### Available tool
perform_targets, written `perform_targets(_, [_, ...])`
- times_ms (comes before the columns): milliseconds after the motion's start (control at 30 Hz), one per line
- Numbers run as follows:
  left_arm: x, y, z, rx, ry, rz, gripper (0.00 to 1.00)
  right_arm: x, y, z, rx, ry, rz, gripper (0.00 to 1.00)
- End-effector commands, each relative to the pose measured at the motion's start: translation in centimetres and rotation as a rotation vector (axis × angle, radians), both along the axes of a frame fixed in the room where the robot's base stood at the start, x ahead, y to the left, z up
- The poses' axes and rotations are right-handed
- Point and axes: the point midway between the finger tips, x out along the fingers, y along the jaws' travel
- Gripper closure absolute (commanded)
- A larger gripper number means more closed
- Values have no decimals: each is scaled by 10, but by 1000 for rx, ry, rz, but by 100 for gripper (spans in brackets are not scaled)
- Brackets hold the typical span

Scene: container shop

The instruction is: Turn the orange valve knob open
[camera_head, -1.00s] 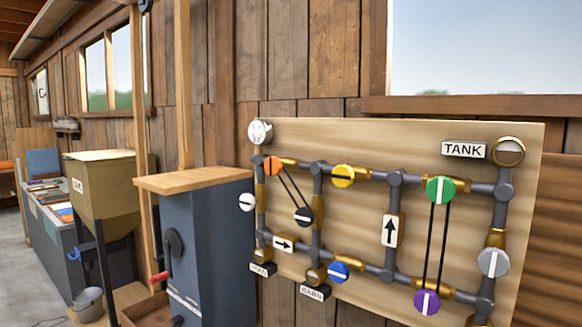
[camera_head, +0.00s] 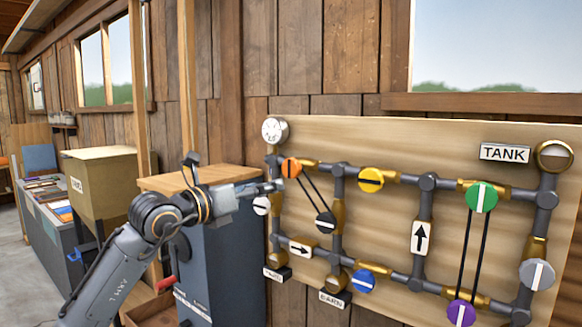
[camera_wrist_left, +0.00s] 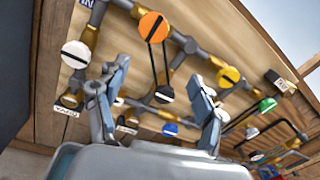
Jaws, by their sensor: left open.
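My right gripper is not in view.
A black belt runs from the orange knob to a black knob (camera_head: 325,222). A white knob (camera_head: 261,205), yellow knob (camera_head: 370,180) and round gauge (camera_head: 275,130) are nearby. A blue-grey cabinet (camera_head: 225,260) with a wooden top (camera_head: 165,182) stands beneath my left arm.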

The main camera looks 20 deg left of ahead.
Motion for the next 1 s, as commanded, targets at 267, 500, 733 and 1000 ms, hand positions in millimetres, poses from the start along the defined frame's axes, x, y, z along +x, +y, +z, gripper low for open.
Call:
perform_targets(267, [9, 14, 24, 74, -24, 86, 31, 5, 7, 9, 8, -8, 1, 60])
perform_targets(500, [55, -3, 26, 72, -21, 83, 31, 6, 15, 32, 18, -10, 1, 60])
perform_targets(733, [98, -19, 26, 72, -24, 83, 31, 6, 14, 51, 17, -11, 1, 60])
perform_targets(1000, [123, -28, 23, 74, -26, 82, 31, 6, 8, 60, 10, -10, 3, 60])
